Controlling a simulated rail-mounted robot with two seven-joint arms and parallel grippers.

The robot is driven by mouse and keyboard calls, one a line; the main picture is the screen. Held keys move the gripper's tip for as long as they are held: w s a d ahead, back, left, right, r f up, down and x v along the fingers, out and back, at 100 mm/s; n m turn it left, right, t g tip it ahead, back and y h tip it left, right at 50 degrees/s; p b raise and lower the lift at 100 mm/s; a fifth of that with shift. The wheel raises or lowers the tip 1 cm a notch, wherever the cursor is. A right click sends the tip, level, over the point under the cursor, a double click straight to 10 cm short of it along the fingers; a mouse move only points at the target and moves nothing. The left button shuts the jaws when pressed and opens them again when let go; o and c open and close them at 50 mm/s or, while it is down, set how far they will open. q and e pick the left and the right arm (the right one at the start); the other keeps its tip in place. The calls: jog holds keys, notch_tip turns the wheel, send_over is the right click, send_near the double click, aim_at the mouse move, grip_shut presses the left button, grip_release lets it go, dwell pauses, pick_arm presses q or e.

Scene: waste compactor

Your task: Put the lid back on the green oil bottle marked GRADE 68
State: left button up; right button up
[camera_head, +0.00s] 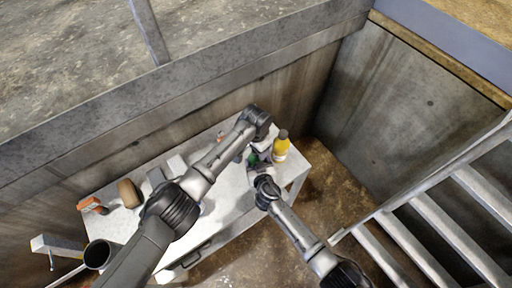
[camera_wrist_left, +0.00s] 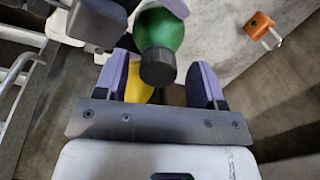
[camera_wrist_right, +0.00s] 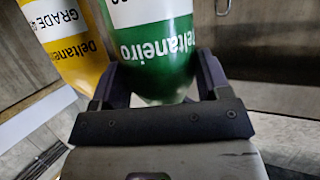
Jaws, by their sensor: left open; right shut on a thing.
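The green bottle (camera_wrist_left: 160,32) has a dark cap (camera_wrist_left: 158,68) at its neck in the left wrist view; the cap looks seated, but its fit cannot be told. My left gripper (camera_wrist_left: 161,82) is open, with its fingers apart on either side of the cap. My right gripper (camera_wrist_right: 160,75) is shut on the green bottle (camera_wrist_right: 152,50), whose white label reads upside down, with the grade mostly cut off. In the head view the green bottle (camera_head: 253,158) is partly hidden between my arms, and my right gripper (camera_head: 257,171) is beside it.
A yellow bottle (camera_head: 281,147), marked GRADE with the number partly cut off, stands right beside the green one near the table's (camera_head: 232,185) right end. An orange-handled tool (camera_head: 92,204), brown object (camera_head: 129,193) and dark cup (camera_head: 98,255) are at left. A concrete wall runs behind.

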pick_arm(q)
notch_tip(320, 180, up, 12)
dwell(0.6)
pick_arm(e)
jog(key=o, duration=1.8)
pick_arm(q)
jog(key=shift+r+p, duration=0.95)
jog(key=shift+p, duration=0.05)
pick_arm(e)
jog(key=v, duration=1.4)
jog(key=shift+w, duration=0.1)
